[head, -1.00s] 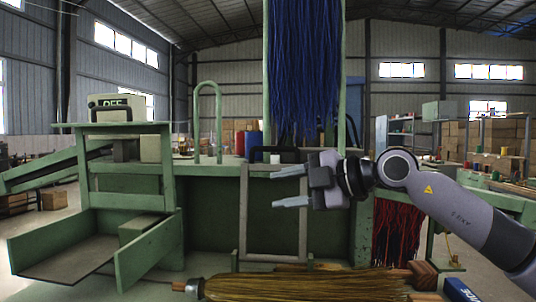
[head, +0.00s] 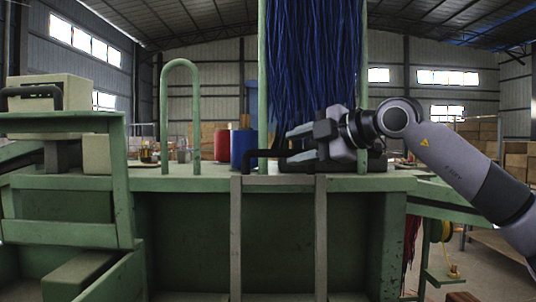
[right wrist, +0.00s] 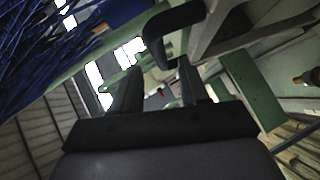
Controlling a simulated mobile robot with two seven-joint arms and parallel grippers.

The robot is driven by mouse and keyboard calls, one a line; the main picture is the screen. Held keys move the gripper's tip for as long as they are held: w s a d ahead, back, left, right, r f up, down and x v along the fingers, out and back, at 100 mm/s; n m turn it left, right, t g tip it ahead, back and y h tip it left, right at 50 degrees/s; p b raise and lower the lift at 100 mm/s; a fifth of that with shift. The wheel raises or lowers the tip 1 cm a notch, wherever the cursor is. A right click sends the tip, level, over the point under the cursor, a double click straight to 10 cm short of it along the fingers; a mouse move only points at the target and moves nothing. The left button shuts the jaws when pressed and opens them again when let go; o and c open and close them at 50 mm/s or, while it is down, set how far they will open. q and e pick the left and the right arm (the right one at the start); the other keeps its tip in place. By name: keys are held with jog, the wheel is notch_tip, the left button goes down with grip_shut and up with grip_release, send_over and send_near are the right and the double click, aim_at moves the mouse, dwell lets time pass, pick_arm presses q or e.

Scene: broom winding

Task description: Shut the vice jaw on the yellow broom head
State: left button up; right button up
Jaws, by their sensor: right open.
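My right gripper (head: 285,145) is open and empty above the green bench top, in front of the lower ends of the hanging blue bristles. A black bent handle (head: 262,153) stands on the bench just left of and below its fingertips. In the right wrist view the handle (right wrist: 158,38) shows beyond the open fingers (right wrist: 158,88), apart from them as far as I can tell. The yellow broom head is out of the head view; yellowish bristles (right wrist: 304,145) show at the lower right of the right wrist view. I cannot make out the vice jaw clearly. My left gripper is not in view.
The green bench (head: 190,183) spans the middle. A green hoop (head: 164,110), a red can (head: 221,145) and a blue can (head: 243,148) stand on it. Blue bristles (head: 312,65) hang between green posts. A boxy unit (head: 45,95) stands at left.

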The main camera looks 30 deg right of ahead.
aim_at(280, 153)
jog(key=p+x, duration=0.1)
jog(key=x, duration=0.5)
jog(key=shift+w+a+f+p, duration=0.1)
jog(key=shift+w+a+p, duration=0.1)
jog(key=shift+p, duration=0.2)
grip_shut()
